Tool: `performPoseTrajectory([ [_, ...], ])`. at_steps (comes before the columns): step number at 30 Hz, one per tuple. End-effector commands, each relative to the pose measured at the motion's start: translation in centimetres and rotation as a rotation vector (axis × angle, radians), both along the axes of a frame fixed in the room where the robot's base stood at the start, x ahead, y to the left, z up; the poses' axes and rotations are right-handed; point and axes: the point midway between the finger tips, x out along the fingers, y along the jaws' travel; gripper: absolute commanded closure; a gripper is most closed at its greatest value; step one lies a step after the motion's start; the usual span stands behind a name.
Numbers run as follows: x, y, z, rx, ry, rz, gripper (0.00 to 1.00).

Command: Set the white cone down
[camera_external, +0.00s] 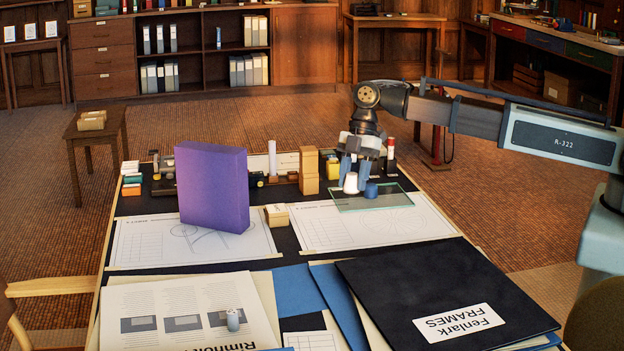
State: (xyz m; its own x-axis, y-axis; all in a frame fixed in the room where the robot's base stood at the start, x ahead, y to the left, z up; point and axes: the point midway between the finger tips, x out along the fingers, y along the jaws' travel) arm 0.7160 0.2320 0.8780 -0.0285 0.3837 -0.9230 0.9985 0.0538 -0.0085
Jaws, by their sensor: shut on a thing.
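The white cone (350,184) is in the middle right of the view, low at the fingertips of my gripper (356,176). The cone looks upright. It is at or just above a glass plate (388,201); I cannot tell whether its base touches. A small blue cylinder (371,190) is close beside the cone on the right. The fingers hide part of the cone's upper side.
A tall purple box (212,188) stands to the left on the drawing sheets. Tan blocks (309,172), a white cylinder (272,158) and other small things line the back of the table. A black folder (445,297) covers the front right. The sheet (368,231) before the plate has free room.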

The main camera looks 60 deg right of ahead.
Motion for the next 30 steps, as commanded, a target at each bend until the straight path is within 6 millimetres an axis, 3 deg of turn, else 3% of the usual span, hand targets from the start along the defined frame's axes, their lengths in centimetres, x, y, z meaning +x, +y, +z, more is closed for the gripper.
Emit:
performPoseTrajectory([
  [1, -0.8, -0.1, -0.1, -0.001, 0.002, 0.033, 0.89],
  [8, -0.8, -0.1, -0.6, -0.001, -0.007, 0.102, 0.89],
  [19, -0.8, -0.1, -5.5, -0.002, -0.007, 0.103, 0.89],
  [30, -0.8, -0.1, -8.5, -0.002, -0.007, 0.103, 0.89],
])
